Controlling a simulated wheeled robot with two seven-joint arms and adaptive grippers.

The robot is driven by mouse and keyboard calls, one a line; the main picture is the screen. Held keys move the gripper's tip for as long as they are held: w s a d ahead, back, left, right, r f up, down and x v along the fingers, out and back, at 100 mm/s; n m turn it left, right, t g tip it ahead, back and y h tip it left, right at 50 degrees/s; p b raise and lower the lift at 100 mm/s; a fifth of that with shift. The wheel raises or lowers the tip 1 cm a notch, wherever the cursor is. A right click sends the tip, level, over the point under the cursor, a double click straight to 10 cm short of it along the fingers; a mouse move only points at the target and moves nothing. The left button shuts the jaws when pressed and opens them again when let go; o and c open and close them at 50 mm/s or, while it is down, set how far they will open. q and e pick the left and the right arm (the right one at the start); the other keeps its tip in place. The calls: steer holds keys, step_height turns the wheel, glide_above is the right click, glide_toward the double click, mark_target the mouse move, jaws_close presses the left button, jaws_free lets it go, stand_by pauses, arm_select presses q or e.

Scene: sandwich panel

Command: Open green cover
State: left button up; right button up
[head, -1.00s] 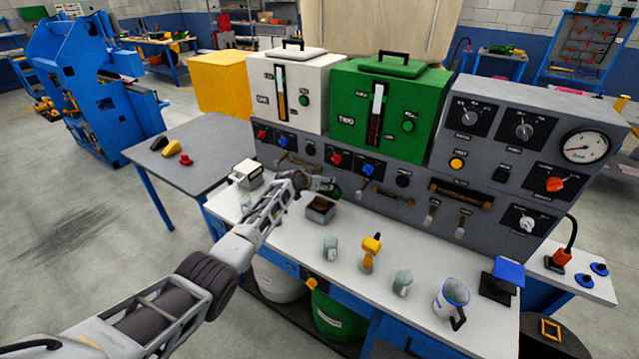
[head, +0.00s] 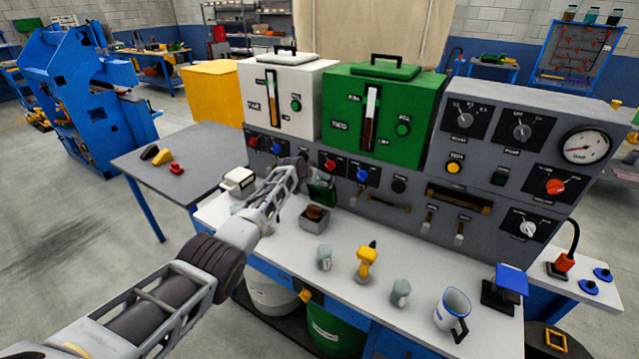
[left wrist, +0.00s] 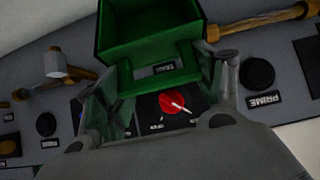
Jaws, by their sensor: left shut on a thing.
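The green cover (head: 322,191) is a small open-sided box low on the front of the grey machine, below the green tank. In the left wrist view the cover (left wrist: 150,35) stands out from the panel, its hollow showing, beside a red knob (left wrist: 173,103) on a black plate. My left gripper (head: 305,173) is at the cover. In the left wrist view its two fingers (left wrist: 165,88) lie either side of the cover's near edge, shut on it. The exact contact is hard to see. My right gripper is in neither view.
A grey box (head: 314,223) with brown contents sits below the cover. Grey cups, a yellow tool (head: 366,263) and a blue-white mug (head: 452,308) stand on the white worktop (head: 420,270). A wooden-handled bar (left wrist: 265,20) is close beside the cover.

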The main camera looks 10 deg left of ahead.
arm_select(q)
steer(key=shift+w+d+r, duration=0.15)
steer(key=shift+w+d, duration=0.05)
steer(key=shift+w, duration=0.3)
steer(key=o, duration=1.5)
steer(key=shift+c, duration=0.2)
steer(key=shift+s+a+r, duration=0.1)
steer(key=shift+s, duration=0.1)
